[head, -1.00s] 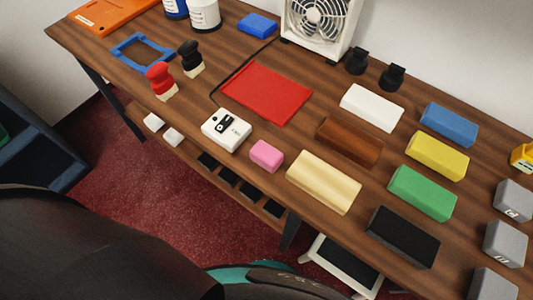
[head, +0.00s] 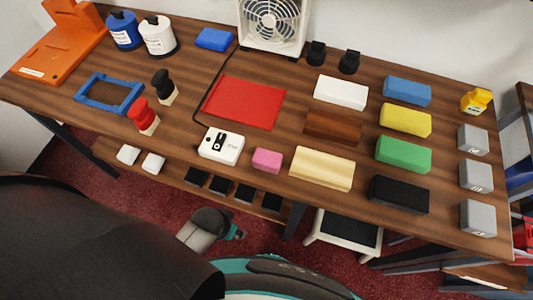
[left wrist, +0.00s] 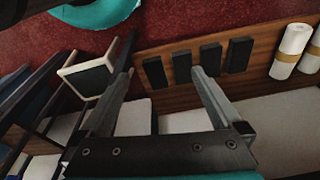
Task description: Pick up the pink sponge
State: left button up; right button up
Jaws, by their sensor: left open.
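The pink sponge (head: 267,160) is a small block lying on the wooden table near its front edge in the head view. It sits between a white device (head: 220,146) and a cream block (head: 322,169). Nothing touches it. In the left wrist view my left gripper (left wrist: 160,72) is open, its two fingers wide apart with nothing between them. The sponge does not show in that view. In the head view a grey part with teal, seemingly of my left arm, is below the table's front edge, away from the sponge. My right gripper is not in view.
A red mat (head: 243,103) lies behind the sponge. Brown (head: 332,128), green (head: 403,154) and black (head: 399,194) blocks are to its right. Below the front edge is a shelf with several black pads (left wrist: 185,66). A white stool (head: 343,234) stands below the table.

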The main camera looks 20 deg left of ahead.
pick_arm(q)
jog(key=w+d+r+t+p, duration=0.1)
jog(key=w+r+p, duration=0.15)
jog(key=r, duration=0.75)
jog(key=w+d+r+p, duration=0.1)
jog(key=w+r, duration=0.2)
jog(key=r, duration=0.6)
notch_tip(320, 180, up, 13)
jog(key=n+g+p, duration=0.2)
jog(key=g, duration=0.1)
send_over(267, 157)
notch_tip(267, 157, down, 9)
jog(key=shift+w+d+f+b, duration=0.1)
jog(key=shift+w+f+b, duration=0.05)
jog(key=shift+b, duration=0.8)
jog(key=shift+s+f+b, duration=0.2)
jog(key=shift+f+b, duration=0.4)
jog(key=shift+f, duration=2.15)
